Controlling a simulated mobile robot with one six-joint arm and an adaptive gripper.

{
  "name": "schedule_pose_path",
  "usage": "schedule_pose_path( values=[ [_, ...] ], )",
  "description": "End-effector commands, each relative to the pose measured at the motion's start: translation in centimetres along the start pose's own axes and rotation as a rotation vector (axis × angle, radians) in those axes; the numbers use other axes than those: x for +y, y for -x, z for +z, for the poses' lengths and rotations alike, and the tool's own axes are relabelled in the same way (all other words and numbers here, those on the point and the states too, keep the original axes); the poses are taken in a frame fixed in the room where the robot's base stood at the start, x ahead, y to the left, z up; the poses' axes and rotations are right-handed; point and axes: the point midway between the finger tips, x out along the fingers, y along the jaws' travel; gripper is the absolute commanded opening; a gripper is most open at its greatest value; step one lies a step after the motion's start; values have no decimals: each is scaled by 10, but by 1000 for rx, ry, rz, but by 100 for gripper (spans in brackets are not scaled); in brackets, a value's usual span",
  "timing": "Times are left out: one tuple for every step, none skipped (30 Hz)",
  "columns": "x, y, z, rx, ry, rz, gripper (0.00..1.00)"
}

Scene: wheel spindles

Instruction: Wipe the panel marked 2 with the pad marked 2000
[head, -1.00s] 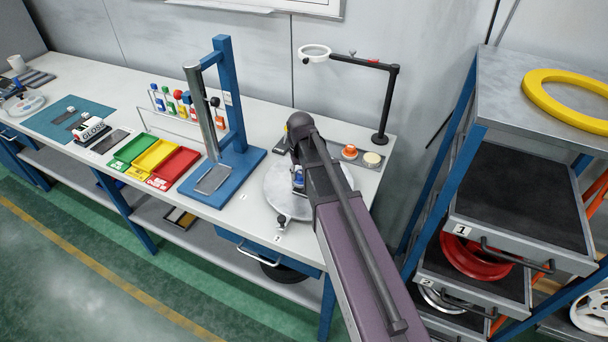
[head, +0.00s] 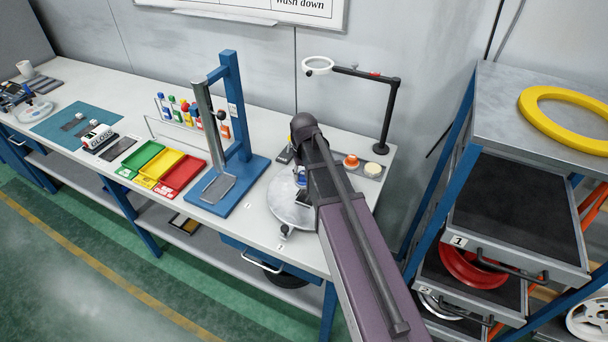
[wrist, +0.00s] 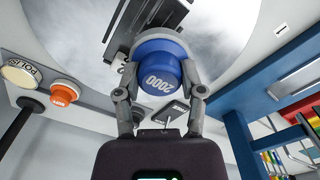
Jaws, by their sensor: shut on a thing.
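The blue round pad marked 2000 (wrist: 158,72) is held between the fingers of my gripper (wrist: 160,90), its label upside down in the wrist view. In the head view the blue pad (head: 301,178) shows only partly beside my wrist, over a round grey plate (head: 284,212) on the bench. The plate also fills the top of the wrist view (wrist: 225,25). A dark flat-topped block (wrist: 146,22) lies just beyond the pad; contact with it cannot be told. Small tags, one at the front edge (head: 280,246), stand near the plate; no panel marked 2 is clearly readable.
An orange pad (head: 351,161) and a cream pad (head: 373,168) sit on a tray at the right. A magnifier stand (head: 386,115) rises behind them. A blue press stand (head: 240,120) is left of the plate. A drawer rack (head: 520,210) stands right.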

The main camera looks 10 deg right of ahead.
Motion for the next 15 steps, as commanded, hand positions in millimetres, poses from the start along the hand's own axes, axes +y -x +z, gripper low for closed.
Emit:
schedule_pose_path(
  values=[
    [0, 8, 0, 0, 0, 0, 7],
    [0, 10, 0, 0, 0, 0, 7],
    [0, 12, 0, 0, 0, 0, 7],
    [0, 14, 0, 0, 0, 0, 7],
    [0, 15, 0, 0, 0, 0, 7],
    [0, 16, 0, 0, 0, 0, 7],
    [0, 17, 0, 0, 0, 0, 7],
    [0, 18, 0, 0, 0, 0, 7],
    [0, 18, 0, 0, 0, 0, 7],
    [0, 18, 0, 0, 0, 0, 7],
    [0, 17, 0, 0, 0, 0, 7],
    [0, 17, 0, 0, 0, 0, 7],
    [0, 17, 0, 0, 0, 0, 7],
    [0, 17, 0, 0, 0, 0, 7],
    [0, 17, 0, 0, 0, 0, 7]
  ],
)
